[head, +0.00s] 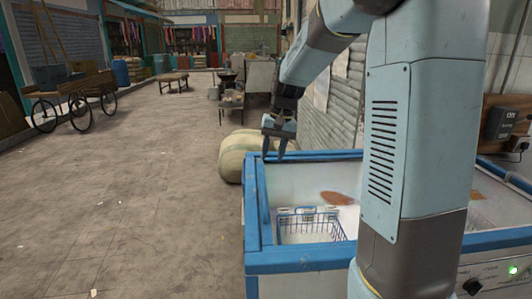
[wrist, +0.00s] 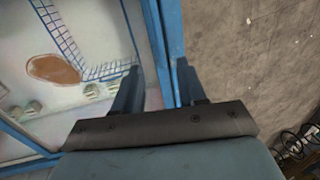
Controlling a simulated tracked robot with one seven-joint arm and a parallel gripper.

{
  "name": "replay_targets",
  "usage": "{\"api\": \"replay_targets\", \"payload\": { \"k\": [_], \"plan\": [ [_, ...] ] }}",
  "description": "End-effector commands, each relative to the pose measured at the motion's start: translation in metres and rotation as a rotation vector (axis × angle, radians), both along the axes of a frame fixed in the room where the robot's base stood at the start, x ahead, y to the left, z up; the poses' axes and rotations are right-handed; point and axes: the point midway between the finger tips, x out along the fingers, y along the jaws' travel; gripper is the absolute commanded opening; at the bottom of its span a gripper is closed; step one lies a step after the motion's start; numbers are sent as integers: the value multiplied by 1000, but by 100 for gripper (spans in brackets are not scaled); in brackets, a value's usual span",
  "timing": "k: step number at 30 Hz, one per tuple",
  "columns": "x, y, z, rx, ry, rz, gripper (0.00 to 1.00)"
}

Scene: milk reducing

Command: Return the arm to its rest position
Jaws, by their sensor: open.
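My gripper (head: 274,153) hangs fingers-down over the far left corner of a blue-edged white chest (head: 303,263), in the head view. In the wrist view my gripper (wrist: 160,88) has its two dark fingers apart with nothing between them. The chest's blue rim (wrist: 160,45) runs below and between the fingers. My arm reaches from the right of the head view, bent over the chest, and hides part of the chest's middle.
A blue wire basket (head: 310,226) sits inside the chest, with a brown patch (head: 337,198) beyond it. Pale sacks (head: 234,155) stand behind the chest. A corrugated wall (head: 335,115) is close on the right. A wooden cart (head: 73,100) is far left; the floor between is clear.

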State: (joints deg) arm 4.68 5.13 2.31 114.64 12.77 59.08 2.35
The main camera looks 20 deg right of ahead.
Motion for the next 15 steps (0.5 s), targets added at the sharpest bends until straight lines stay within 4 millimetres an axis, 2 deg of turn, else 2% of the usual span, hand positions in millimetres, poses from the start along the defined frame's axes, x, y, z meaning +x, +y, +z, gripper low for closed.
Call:
{"api": "replay_targets", "payload": {
  "k": [5, 15],
  "plan": [
    [-15, 0, 13, -14, -28, 9, 41],
    [-88, -3, 52, -81, -151, 52, 41]
  ]
}}
